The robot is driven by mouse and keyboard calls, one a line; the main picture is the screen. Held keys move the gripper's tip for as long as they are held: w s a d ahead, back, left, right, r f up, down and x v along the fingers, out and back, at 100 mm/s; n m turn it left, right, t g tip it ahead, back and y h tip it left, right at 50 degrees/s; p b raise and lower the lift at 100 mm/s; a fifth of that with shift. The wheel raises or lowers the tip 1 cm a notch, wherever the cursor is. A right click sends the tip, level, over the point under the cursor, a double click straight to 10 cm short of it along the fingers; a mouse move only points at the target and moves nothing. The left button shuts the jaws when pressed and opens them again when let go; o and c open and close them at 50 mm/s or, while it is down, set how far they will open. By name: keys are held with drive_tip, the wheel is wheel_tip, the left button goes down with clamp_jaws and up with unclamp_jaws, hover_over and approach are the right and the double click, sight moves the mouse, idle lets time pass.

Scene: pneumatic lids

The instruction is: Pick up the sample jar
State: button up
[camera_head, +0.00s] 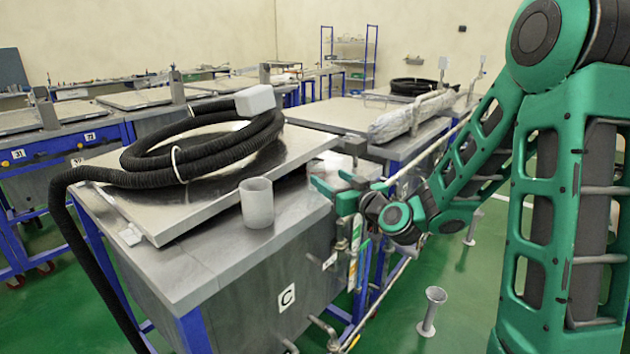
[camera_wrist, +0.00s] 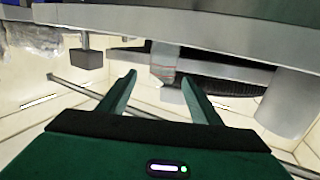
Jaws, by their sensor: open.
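The sample jar appears to be the plain light grey cylinder (camera_head: 257,203) standing upright near the front right edge of the steel tank top in the head view. In the wrist view, which looks upside down, a pale cylinder (camera_wrist: 291,101) at the right appears to be the same jar. My gripper (camera_head: 331,191) is beside the tank's right edge, to the right of the jar and apart from it. In the wrist view my gripper (camera_wrist: 158,80) is open with nothing between its fingers, and the jar lies outside them to the right.
A black corrugated hose (camera_head: 200,160) with a pale block end (camera_head: 255,100) lies coiled on the raised steel lid (camera_head: 160,225) behind the jar. The tank front carries a "C" label (camera_head: 287,296). Pipes and handles run along the tank's right side.

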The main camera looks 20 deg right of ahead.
sight(321, 174)
drive_tip(key=x, duration=0.3)
drive_tip(key=shift+s+a, duration=0.1)
drive_tip(key=shift+a, duration=0.2)
drive_tip(key=shift+x, duration=2.65)
drive_tip(key=shift+d, duration=0.1)
drive_tip(key=c, duration=1.2)
